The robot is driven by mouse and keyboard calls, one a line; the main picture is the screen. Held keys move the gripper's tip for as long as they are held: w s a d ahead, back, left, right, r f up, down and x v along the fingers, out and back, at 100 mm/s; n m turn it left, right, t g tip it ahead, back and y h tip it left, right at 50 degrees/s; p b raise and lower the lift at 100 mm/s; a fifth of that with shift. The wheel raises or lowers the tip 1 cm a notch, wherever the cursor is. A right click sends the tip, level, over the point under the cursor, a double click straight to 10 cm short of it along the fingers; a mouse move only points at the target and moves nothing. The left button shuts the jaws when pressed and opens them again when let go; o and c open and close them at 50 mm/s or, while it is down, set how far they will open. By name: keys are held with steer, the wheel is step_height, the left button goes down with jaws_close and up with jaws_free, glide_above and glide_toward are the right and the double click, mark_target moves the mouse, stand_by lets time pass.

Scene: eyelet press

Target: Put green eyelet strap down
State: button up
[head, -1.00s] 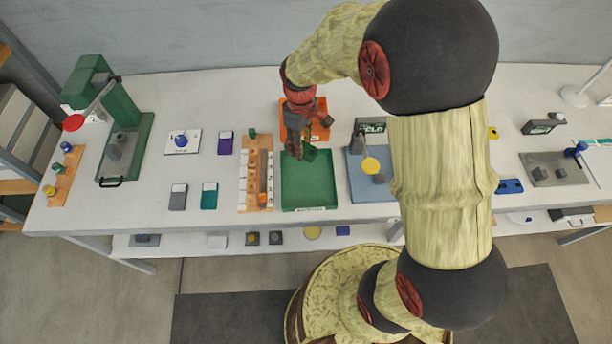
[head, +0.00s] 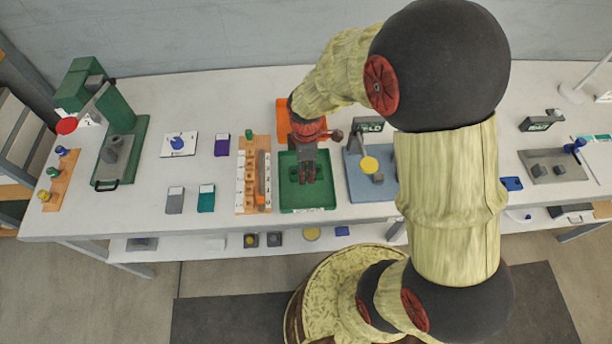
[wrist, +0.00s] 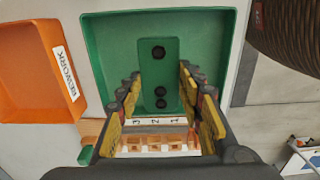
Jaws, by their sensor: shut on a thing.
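The green eyelet strap (wrist: 158,74) shows in the wrist view as a flat green plate with black eyelets at its far and near ends. My gripper (wrist: 160,88) is shut on it, with a finger at each side of its near part. The strap is over the green tray (wrist: 212,45); I cannot tell whether it touches the tray's floor. In the head view my gripper (head: 307,176) points down over the middle of the green tray (head: 288,203), and the strap is hard to pick out against the green.
A wooden rack (head: 241,203) with numbered slots stands just left of the tray. An orange tray (head: 283,112), labelled REWORK in the wrist view (wrist: 25,80), lies behind. A blue fixture plate (head: 362,190) is at the right. A green press (head: 122,120) stands far left.

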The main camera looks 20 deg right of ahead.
step_height(320, 180, down, 4)
steer(key=shift+f+b, duration=0.1)
steer(key=shift+b, duration=0.35)
steer(key=shift+f, duration=0.15)
steer(key=o, duration=1)
steer(key=shift+o, duration=0.7)
